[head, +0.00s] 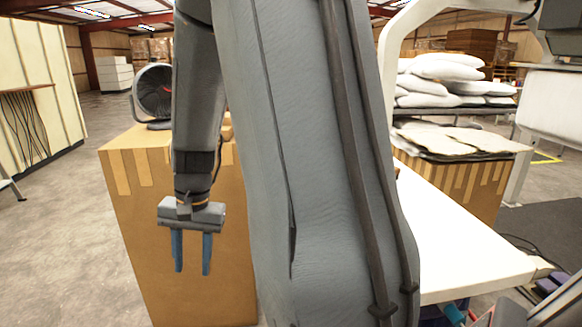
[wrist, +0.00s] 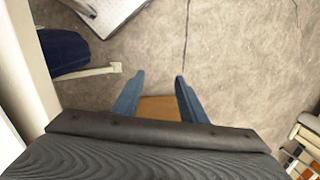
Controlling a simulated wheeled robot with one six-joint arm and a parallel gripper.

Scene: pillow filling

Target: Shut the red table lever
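I cannot make out the red table lever in either view. A white table (head: 455,245) stands at the right in the head view, and my arm hides its left part. My gripper (head: 192,262) hangs pointing down at the left, in front of a tall cardboard box (head: 135,205) and apart from the table. Its two blue fingers are spread with nothing between them. In the wrist view my gripper (wrist: 160,80) is also open and empty, above the floor, with a patch of brown cardboard (wrist: 160,107) showing between the fingers.
A round fan (head: 153,92) stands on the cardboard box. White pillows (head: 440,72) are stacked at the back right, above flat pale fabric pieces (head: 455,140). A dark blue object (wrist: 62,52) lies at the left in the wrist view. Concrete floor (head: 55,225) is clear at the left.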

